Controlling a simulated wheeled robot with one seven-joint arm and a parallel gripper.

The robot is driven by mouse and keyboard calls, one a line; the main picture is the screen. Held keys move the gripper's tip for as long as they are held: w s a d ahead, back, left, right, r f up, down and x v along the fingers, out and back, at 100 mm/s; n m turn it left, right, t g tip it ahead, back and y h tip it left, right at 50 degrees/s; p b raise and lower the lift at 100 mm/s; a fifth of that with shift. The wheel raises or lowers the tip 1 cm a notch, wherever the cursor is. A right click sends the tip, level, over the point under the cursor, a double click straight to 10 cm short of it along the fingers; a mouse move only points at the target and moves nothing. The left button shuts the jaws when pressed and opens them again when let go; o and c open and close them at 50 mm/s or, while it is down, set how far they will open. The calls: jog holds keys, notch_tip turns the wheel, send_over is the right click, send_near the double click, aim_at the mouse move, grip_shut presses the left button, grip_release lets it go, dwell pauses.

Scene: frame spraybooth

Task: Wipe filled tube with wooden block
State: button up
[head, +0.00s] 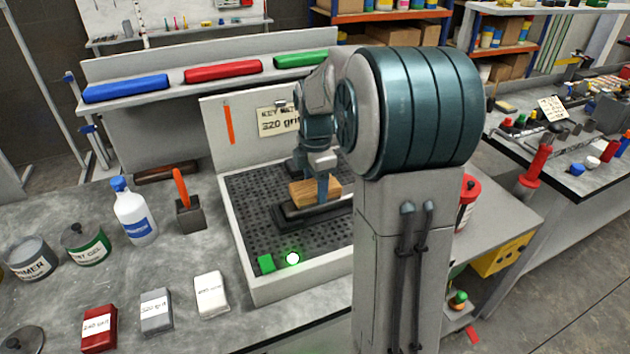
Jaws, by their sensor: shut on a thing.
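My gripper (322,188) is shut on the wooden block (301,191) over the perforated bed of the grey tray. The block lies just above or on a long dark piece (287,217), which may be the filled tube. Whether block and dark piece touch is hard to tell. My arm hides the right end of the dark piece and part of the block. No filler can be made out on it.
Sanding blocks (156,311), a white bottle (133,212) and tins (86,244) stand left. A sign board (225,155) rises behind.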

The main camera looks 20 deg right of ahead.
jog(key=shift+d+f, duration=0.15)
jog(key=shift+d, duration=0.95)
jog(key=shift+d+f, duration=0.2)
jog(key=shift+d, duration=0.9)
jog(key=shift+d+f, duration=0.15)
jog(key=shift+d, duration=0.95)
jog(key=shift+f, duration=0.15)
jog(key=shift+a, duration=3.2)
jog(key=shift+a+r+p, duration=0.2)
jog(key=shift+r+p, duration=0.15)
jog(key=shift+r, duration=0.1)
jog(key=shift+r+p, duration=0.35)
jog(key=shift+r, duration=0.5)
jog(key=shift+d+r+p, duration=0.1)
jog(key=shift+r+p, duration=0.55)
jog(key=shift+r, duration=0.1)
notch_tip(320, 180, up, 4)
jog(key=p, duration=0.3)
jog(key=shift+r, duration=0.2)
jog(key=shift+w+f, duration=0.1)
